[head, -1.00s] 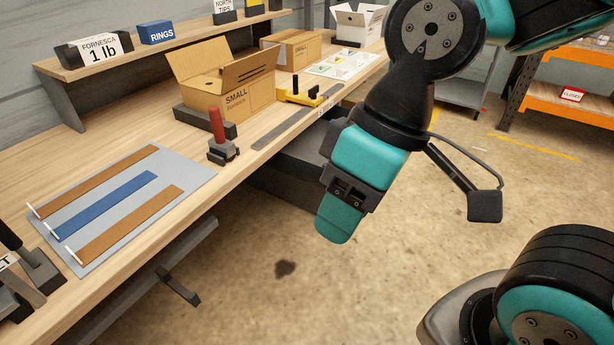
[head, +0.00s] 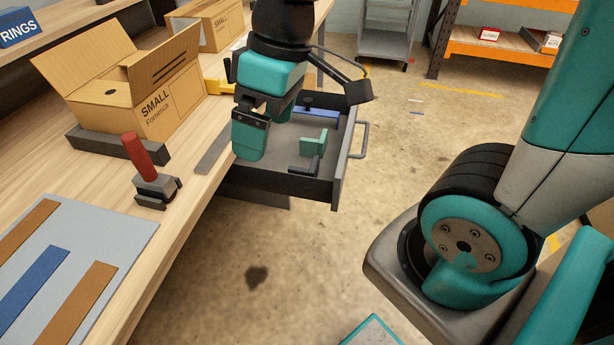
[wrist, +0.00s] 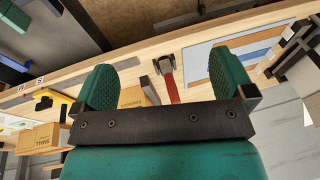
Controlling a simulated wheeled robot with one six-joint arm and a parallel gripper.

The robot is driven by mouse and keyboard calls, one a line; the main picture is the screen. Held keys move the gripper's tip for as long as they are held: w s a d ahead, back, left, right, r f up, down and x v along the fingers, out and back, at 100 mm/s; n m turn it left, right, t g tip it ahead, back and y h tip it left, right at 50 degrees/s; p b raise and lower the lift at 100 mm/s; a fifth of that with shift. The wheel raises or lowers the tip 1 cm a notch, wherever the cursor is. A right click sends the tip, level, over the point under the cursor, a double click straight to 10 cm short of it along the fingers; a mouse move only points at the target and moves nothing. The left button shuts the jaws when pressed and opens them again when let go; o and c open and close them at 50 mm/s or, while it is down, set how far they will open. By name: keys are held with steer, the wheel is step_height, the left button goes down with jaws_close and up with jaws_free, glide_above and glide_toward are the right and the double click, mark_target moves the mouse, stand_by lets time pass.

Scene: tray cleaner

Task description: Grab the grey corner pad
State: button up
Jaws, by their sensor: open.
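A dark grey L-shaped piece (head: 307,168), which looks like the grey corner pad, lies in an open drawer (head: 324,191) under the bench. A green corner piece (head: 314,142) stands right beside it, and a blue piece (head: 317,113) lies farther back in the drawer. My gripper (head: 263,135) is open and empty, its teal fingers pointing down. In the head view it is up and left of the grey piece, by the bench edge, and covers part of the drawer.
The bench (head: 185,220) runs along the left. On it stand an open box (head: 155,105), a red-handled tool (head: 138,155) and a grey mat (head: 105,235) with coloured strips. The drawer handle (head: 361,140) juts right. The floor in front is clear.

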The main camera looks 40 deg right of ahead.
steer(key=w+d+f+h+b, duration=0.2)
steer(key=w+d+f+b, duration=0.2)
steer(key=w+d+f, duration=0.55)
steer(key=h+b, duration=0.1)
steer(key=b, duration=0.1)
glide_above(311, 168)
step_height(311, 168, down, 5)
steer(key=shift+g, duration=0.3)
steer(key=f, duration=0.3)
steer(key=f+b, duration=0.1)
steer(key=f, duration=0.3)
steer(key=d+f, duration=0.1)
steer(key=f, duration=0.2)
steer(key=shift+w+f+b, duration=0.2)
steer(key=shift+f+b, duration=0.1)
steer(key=shift+f, duration=0.1)
steer(key=shift+w+d+f+b, duration=0.1)
steer(key=shift+w+f+b, duration=0.1)
steer(key=shift+f, duration=1.3)
steer(key=shift+w+f+b, duration=0.1)
steer(key=shift+w+f, duration=0.1)
steer(key=shift+f, duration=1.25)
steer(key=shift+c, duration=0.5)
steer(key=c, duration=0.8)
steer(key=shift+r, duration=0.1)
